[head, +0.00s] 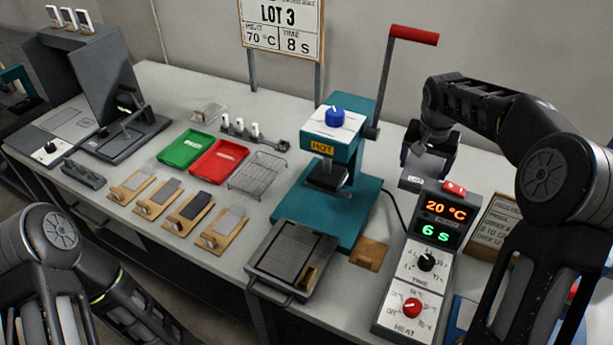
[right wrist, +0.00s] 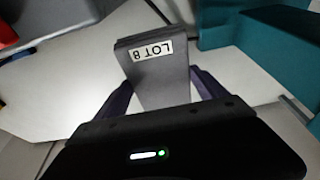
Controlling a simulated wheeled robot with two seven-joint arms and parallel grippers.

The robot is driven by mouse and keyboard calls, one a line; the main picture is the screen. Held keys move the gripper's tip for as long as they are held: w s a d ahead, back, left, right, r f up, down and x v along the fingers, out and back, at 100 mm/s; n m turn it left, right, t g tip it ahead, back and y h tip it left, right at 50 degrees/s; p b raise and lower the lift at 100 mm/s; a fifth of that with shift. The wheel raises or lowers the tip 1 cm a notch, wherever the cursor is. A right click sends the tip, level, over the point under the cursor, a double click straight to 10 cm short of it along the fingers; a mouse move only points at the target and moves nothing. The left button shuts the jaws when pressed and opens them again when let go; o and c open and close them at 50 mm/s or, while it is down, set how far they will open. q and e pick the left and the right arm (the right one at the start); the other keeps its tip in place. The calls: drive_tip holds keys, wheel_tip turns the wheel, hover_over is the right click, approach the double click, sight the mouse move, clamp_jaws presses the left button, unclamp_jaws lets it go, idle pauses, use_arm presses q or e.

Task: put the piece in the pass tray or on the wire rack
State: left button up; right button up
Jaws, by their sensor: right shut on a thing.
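My right gripper (head: 428,168) is shut on a grey piece (right wrist: 160,75), held in the air behind the control box with the displays. A white label on the piece reads LOT 8, upside down in the right wrist view. In the head view only a small part of the piece (head: 411,182) shows below the gripper. The green tray (head: 163,158) lies left of the red tray (head: 203,173); their lettering is too small to read surely. The wire rack (head: 243,187) stands right of the red tray and looks empty. Of my left arm only links show.
A teal press (head: 352,215) marked HOT, with a raised red-handled lever (head: 413,36), stands between rack and gripper. The control box (head: 441,235) reads 20 °C and 6 s. A sign (head: 280,28) reads LOT 3, 70 °C, 8 s. Several wooden boards with grey strips lie in front.

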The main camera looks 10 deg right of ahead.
drive_tip(key=shift+f+p, duration=0.4)
drive_tip(key=shift+f, duration=2.75)
wheel_tip(320, 180, down, 3)
drive_tip(key=shift+f+p, duration=0.2)
drive_tip(key=shift+p, duration=0.1)
drive_tip(key=shift+f, duration=0.2)
drive_tip(key=shift+f, duration=0.2)
drive_tip(key=o, duration=1.5)
drive_tip(key=shift+r, duration=0.1)
